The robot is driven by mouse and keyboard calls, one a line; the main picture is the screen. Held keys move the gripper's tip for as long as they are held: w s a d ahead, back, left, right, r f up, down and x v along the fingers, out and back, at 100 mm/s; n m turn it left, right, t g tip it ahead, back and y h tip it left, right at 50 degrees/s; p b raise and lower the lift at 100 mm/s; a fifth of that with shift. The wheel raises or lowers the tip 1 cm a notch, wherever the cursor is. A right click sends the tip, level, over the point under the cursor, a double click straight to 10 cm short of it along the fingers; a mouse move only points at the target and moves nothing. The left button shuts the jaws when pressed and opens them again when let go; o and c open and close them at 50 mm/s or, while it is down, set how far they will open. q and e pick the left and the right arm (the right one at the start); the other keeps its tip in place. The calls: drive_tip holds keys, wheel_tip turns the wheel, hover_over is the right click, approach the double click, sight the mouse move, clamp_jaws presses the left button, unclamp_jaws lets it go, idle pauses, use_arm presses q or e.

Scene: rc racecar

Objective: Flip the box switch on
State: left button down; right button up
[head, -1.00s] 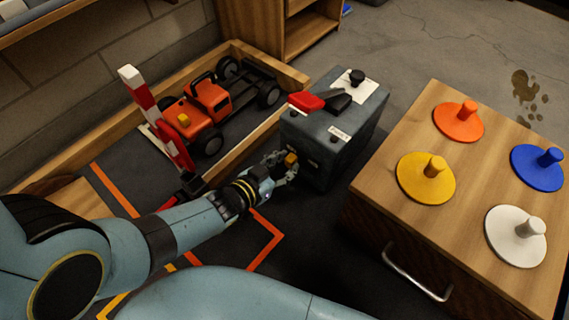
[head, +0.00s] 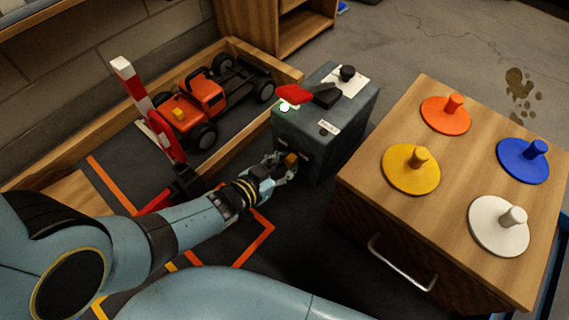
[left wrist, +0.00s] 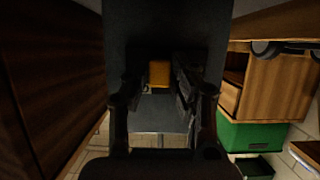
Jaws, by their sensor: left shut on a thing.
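The box switch (head: 318,135) is a dark grey box on the dark floor mat, with a red lever (head: 294,94) and a black knob (head: 347,73) on top. A small pale-green light (head: 284,107) glows near the lever. A small yellow-orange piece (head: 290,160) is low at the box's near side; it also shows in the left wrist view (left wrist: 159,74), between the fingers and in front of a grey surface. My left gripper (head: 284,168) is shut on this piece. The fingers partly hide where it meets the box. My right gripper is out of view.
A wooden cabinet (head: 352,205) with coloured pegged discs stands close right of the box. An orange racecar (head: 205,95) sits left, behind a wooden border (head: 230,148). A red-and-white barrier (head: 150,112) stands beside it.

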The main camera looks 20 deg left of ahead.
use_arm(q)
drive_tip(key=c, duration=1.1)
unclamp_jaws()
drive_tip(key=shift+s+d, duration=0.1)
drive_tip(key=shift+d, duration=0.15)
drive_tip(key=shift+r, duration=0.1)
wheel_tip(320, 180, up, 10)
drive_tip(key=shift+f, duration=0.15)
drive_tip(key=shift+s, duration=0.1)
